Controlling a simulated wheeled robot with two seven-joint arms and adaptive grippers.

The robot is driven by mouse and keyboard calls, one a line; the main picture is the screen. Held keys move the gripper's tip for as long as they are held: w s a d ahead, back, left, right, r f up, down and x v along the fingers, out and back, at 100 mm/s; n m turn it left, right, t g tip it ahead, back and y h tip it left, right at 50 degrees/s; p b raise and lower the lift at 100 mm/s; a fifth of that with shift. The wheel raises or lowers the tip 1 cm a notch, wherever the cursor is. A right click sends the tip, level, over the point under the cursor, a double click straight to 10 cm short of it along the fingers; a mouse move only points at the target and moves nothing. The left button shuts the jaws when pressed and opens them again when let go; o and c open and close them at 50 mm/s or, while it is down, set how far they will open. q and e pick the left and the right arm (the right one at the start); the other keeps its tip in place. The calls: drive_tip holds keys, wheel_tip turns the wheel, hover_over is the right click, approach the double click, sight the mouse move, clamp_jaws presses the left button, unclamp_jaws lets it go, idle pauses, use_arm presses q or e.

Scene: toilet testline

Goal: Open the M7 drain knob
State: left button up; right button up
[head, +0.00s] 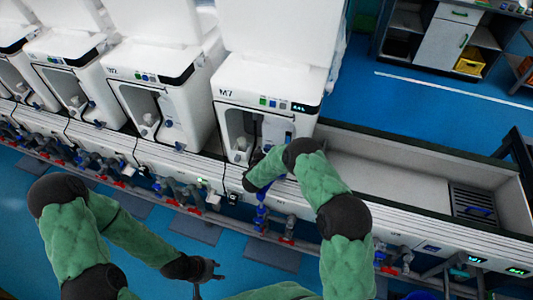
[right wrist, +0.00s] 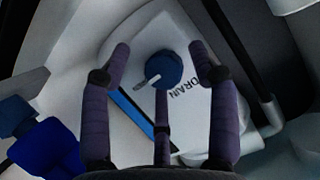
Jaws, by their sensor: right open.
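The M7 unit (head: 268,82) is a white toilet test station in the middle of the head view, its front bay partly covered by my right arm. In the right wrist view, the drain knob (right wrist: 168,69) is a round blue knob with a pale pointer, on a white panel marked DRAIN. My right gripper (right wrist: 163,75) is open, with its dark fingers spread around the knob's sides and below it; I see no clear contact. The right fingers are not clear in the head view. My left gripper (head: 207,277) is empty, its fingers apart, low over the blue floor.
Similar units (head: 160,75) stand in a row to the left. Red and blue valves and pipes (head: 180,195) run below the bench front.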

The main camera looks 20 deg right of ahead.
drive_tip(key=v, duration=1.2)
drive_tip(key=shift+a+f, duration=0.1)
idle(0.4)
